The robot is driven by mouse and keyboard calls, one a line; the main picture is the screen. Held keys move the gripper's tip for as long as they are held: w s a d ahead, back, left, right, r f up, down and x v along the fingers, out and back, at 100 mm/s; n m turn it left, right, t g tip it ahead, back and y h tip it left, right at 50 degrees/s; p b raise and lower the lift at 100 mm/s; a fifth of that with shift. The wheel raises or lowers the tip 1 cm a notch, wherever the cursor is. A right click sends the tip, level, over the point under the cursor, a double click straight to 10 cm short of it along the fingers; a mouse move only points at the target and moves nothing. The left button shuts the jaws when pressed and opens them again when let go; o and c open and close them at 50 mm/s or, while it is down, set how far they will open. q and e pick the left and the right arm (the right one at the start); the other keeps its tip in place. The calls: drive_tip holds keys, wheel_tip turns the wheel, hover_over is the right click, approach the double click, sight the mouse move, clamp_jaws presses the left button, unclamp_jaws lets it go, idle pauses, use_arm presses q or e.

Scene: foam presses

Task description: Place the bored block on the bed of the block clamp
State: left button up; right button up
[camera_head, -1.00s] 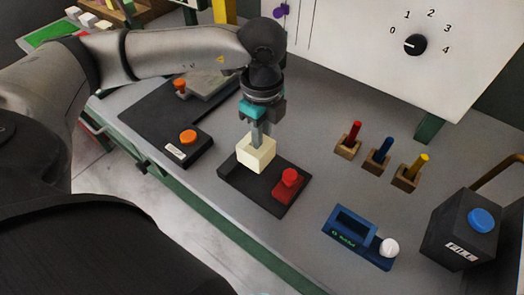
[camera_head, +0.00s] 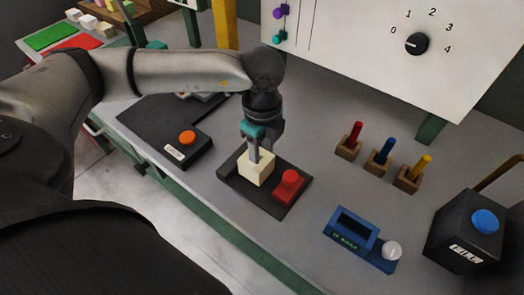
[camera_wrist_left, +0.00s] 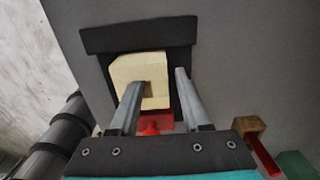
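The bored block (camera_head: 256,171) is a cream cube on the left part of the black block clamp (camera_head: 240,186), beside the clamp's red part (camera_head: 289,184). It appears to rest on the bed. In the left wrist view the block (camera_wrist_left: 152,68) shows a dark bore, in front of the clamp's raised black end (camera_wrist_left: 138,35). My left gripper (camera_head: 257,156) points down over the block. In the wrist view its fingers (camera_wrist_left: 156,85) stand apart; a gap shows beside the right finger, while the left finger overlaps the block's edge. My right gripper is out of view.
A black box with an orange button (camera_head: 187,137) stands left of the clamp. Red, blue and yellow pegs (camera_head: 380,151) in wooden holders stand to the right. A blue device (camera_head: 352,235) and a black box with a blue button (camera_head: 465,233) stand at front right.

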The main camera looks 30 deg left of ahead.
sight(262, 152)
use_arm(q)
drive_tip(key=shift+r, duration=0.15)
drive_tip(key=shift+r, duration=0.35)
wheel_tip(262, 152, up, 11)
drive_tip(key=p, duration=0.2)
drive_tip(key=shift+r, duration=0.2)
idle(1.0)
